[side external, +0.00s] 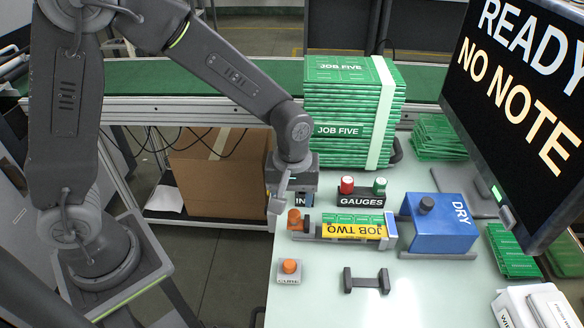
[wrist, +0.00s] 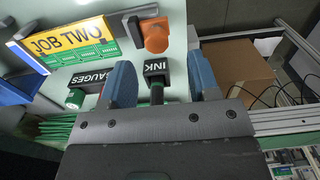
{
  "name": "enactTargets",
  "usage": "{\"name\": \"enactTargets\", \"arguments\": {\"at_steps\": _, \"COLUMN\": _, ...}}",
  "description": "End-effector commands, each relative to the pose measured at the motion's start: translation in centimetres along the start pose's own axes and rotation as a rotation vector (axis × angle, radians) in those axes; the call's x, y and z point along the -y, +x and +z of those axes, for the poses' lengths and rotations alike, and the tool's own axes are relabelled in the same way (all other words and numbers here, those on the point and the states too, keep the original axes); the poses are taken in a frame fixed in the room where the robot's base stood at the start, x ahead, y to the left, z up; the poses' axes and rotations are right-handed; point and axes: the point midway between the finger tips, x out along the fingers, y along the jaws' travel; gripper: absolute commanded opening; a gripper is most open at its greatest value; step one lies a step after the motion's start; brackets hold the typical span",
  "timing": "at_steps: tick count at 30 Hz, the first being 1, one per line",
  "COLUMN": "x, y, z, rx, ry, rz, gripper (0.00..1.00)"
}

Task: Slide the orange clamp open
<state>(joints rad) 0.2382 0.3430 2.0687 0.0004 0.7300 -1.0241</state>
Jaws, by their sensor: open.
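A green board with a yellow JOB TWO label (side external: 350,232) lies in this fixture. The clamp also shows in the wrist view (wrist: 155,36), beyond my fingertips. I cannot tell how far the clamp is slid.
The INK holder (side external: 302,199) and GAUGES block (side external: 360,196) stand behind the fixture. A blue DRY box (side external: 437,225) is at right. An orange CURE button (side external: 289,267) and a dark bar-shaped piece (side external: 366,281) are in front. A tall JOB FIVE stack (side external: 340,105) stands behind; a monitor (side external: 525,90) overhangs at right.

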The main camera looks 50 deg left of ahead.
Motion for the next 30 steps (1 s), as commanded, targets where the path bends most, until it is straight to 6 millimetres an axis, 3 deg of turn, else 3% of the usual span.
{"name": "enactTargets", "arguments": {"at_steps": 6, "x": 0.0, "y": -5.1, "z": 0.0, "rx": -0.003, "ry": 0.000, "rz": 0.004, "gripper": 0.55}}
{"name": "enactTargets", "arguments": {"at_steps": 12, "x": 0.0, "y": -8.1, "z": 0.0, "rx": -0.001, "ry": 0.000, "rz": 0.001, "gripper": 0.55}}
{"name": "enactTargets", "arguments": {"at_steps": 30, "x": 0.7, "y": -10.0, "z": 0.0, "rx": -0.009, "ry": 0.025, "rz": 0.014, "gripper": 0.55}}
